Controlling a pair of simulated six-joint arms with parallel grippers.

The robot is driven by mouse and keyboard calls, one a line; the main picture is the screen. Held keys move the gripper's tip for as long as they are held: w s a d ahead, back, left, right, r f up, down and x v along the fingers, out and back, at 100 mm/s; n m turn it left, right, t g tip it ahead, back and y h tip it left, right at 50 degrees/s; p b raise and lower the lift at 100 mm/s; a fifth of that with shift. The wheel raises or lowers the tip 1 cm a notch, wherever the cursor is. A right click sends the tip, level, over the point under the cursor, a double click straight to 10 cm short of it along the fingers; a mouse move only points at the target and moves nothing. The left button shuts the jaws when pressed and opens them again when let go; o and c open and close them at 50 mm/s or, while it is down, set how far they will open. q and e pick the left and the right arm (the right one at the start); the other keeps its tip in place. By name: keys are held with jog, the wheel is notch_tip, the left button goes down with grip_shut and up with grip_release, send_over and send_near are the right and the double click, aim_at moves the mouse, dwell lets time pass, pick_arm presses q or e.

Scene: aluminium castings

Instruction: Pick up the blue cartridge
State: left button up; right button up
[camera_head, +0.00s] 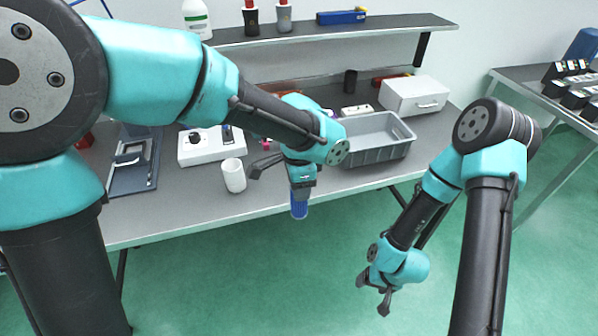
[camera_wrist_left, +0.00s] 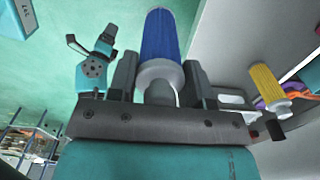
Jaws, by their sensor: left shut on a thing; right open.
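The blue cartridge (camera_head: 299,210) hangs upright below my left gripper (camera_head: 301,186) in the head view, at the table's front edge in the picture. In the left wrist view the ribbed blue cartridge (camera_wrist_left: 161,36) has a pale collar and sits between the two dark fingers of my left gripper (camera_wrist_left: 160,85), which is shut on it. My right gripper (camera_head: 374,294) is open and empty, low over the green floor at the right. It also shows small in the left wrist view (camera_wrist_left: 93,52).
A grey bin (camera_head: 375,158) stands on the table (camera_head: 190,215) behind my left gripper. A white cup (camera_head: 233,176) and a white instrument (camera_head: 205,150) stand to its left. A yellow cartridge (camera_wrist_left: 267,84) shows in the left wrist view. A shelf (camera_head: 330,30) runs along the back.

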pick_arm(q)
jog(key=shift+s, duration=0.25)
dwell(0.3)
